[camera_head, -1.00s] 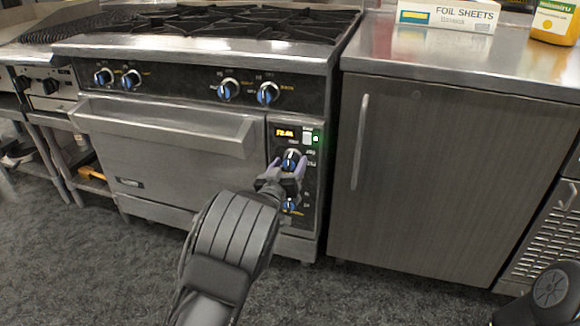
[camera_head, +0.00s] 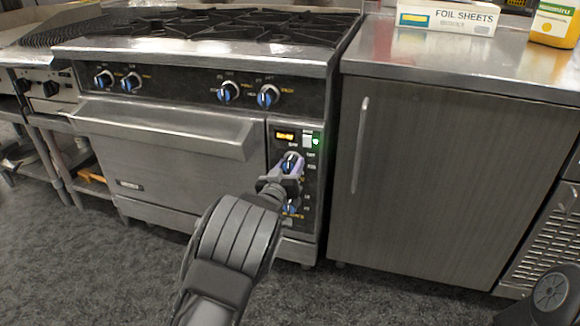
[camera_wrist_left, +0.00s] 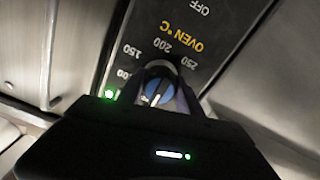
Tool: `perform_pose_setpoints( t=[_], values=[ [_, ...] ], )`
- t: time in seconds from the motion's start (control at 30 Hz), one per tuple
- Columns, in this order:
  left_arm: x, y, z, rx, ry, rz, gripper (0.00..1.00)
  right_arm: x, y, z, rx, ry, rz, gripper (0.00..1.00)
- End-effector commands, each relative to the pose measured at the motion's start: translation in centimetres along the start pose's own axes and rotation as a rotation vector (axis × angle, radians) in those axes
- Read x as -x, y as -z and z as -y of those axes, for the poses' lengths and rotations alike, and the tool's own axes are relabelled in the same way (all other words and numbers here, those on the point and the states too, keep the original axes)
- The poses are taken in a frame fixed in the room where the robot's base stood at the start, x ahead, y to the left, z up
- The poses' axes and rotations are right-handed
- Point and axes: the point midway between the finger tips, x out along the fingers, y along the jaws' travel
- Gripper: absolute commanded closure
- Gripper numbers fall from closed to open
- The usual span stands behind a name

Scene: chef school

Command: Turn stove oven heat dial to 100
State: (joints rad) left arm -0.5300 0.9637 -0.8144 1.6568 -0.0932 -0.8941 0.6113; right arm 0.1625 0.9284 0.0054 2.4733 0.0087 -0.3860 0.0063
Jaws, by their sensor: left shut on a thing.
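The oven heat dial (camera_head: 290,161) is a blue and black knob on the oven's right-hand control panel, under a lit orange display (camera_head: 285,136). My left gripper (camera_head: 283,178) is at this dial. In the left wrist view the blue dial (camera_wrist_left: 157,90) sits between the fingers of my left gripper (camera_wrist_left: 158,98), which are shut on it. The scale beside it reads upside down: OVEN °C, with 100, 150, 200 and 250. The dial's white line shows, but I cannot tell exactly which number it points to. My right gripper is not in view.
A second blue knob (camera_head: 290,207) sits lower on the panel, partly behind my gripper. Several burner knobs (camera_head: 228,92) line the front above the oven door handle (camera_head: 165,127). A grey cabinet (camera_head: 445,170) stands right of the stove. A green lamp (camera_head: 316,141) is lit.

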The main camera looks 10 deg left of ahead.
Motion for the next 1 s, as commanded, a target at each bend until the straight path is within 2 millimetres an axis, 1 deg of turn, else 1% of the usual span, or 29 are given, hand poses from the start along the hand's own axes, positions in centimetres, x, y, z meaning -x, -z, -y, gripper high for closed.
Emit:
perform_pose_setpoints(
  t=[0.03,0.1,0.13,0.37,0.57,0.77,1.0],
  values=[
    [0.0,0.0,0.0,0.000,0.000,0.000,0.92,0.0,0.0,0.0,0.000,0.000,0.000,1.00],
    [0.0,0.0,0.0,0.000,0.000,0.000,0.98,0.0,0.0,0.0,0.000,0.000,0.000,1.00],
    [0.0,0.0,0.0,0.000,0.000,0.000,0.99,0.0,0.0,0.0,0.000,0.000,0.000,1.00],
    [0.0,0.0,0.1,-0.013,0.001,-0.001,0.99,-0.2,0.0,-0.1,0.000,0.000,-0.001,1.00],
    [0.0,-0.1,0.1,-0.067,0.000,-0.002,0.99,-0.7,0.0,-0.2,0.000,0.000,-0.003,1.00],
    [0.0,-0.1,0.2,-0.181,0.001,-0.002,0.99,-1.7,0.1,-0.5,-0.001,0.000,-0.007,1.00],
    [0.0,-0.1,0.1,-0.382,0.000,-0.002,0.99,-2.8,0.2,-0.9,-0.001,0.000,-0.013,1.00]
  ],
)
